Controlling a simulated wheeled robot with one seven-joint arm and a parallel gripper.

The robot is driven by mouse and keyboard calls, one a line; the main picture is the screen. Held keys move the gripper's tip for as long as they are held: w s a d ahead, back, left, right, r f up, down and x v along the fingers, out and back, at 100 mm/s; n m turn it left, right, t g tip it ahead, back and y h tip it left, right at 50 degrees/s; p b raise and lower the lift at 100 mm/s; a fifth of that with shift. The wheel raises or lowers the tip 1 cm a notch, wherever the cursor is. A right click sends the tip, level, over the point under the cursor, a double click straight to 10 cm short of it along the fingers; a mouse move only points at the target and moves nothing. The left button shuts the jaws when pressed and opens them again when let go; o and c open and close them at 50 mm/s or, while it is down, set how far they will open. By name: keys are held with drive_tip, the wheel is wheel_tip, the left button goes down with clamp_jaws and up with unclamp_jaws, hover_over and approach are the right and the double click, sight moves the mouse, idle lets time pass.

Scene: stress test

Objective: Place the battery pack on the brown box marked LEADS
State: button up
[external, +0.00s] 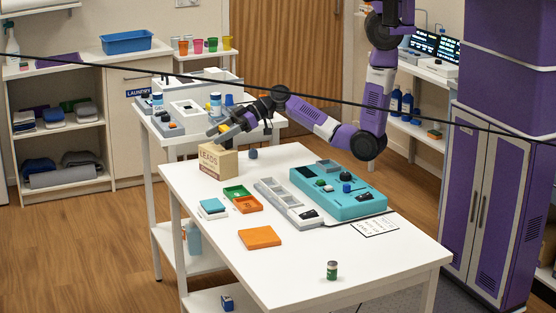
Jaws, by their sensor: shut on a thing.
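The brown box marked LEADS (213,163) stands upright at the far left corner of the white table. My gripper (214,131) is above the box, with a gap between them, and reaches in from the right. It is shut on a small greyish thing, which I take to be the battery pack; the fingers hide most of it and its outline is hard to make out at this size. The top of the box looks clear.
On the white table (300,270) are green and orange trays (248,205), a grey compartment tray (275,199), a teal device (350,205), a flat orange block (260,239) and a small green jar (332,270). A small dark object (253,154) stands right of the box. A cluttered side table lies behind.

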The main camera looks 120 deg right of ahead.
drive_tip(key=shift+f, duration=0.15)
drive_tip(key=o, duration=1.6)
drive_tip(key=shift+r, duration=0.25)
drive_tip(key=b+v, duration=0.1)
drive_tip(key=v, duration=1.1)
drive_tip(key=shift+f, duration=0.2)
